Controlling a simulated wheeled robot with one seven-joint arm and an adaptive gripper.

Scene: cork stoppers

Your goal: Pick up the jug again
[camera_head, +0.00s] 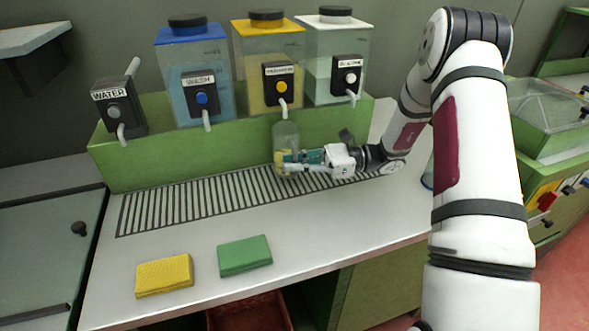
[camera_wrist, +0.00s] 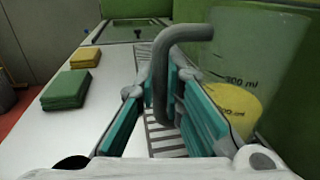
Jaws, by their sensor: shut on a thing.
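The jug (camera_head: 286,135) is clear, with yellow liquid in its lower part. It is upright below the spout of the yellow dispenser, at the back of the drip grate. My gripper (camera_head: 301,159) reaches it from the right and partly covers its lower part. In the wrist view the jug (camera_wrist: 262,50) shows at the right with millilitre marks, and its grey handle (camera_wrist: 160,85) is between my teal finger pads. My gripper is shut on this handle. I cannot tell whether the jug's base touches the grate.
Blue (camera_head: 201,75), yellow (camera_head: 270,60) and clear (camera_head: 337,60) dispensers stand on a green ledge beside a water tap (camera_head: 118,110). The slotted grate (camera_head: 190,205) spans the counter. Yellow (camera_head: 164,275) and green (camera_head: 244,255) sponges lie in front, with bare counter around them.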

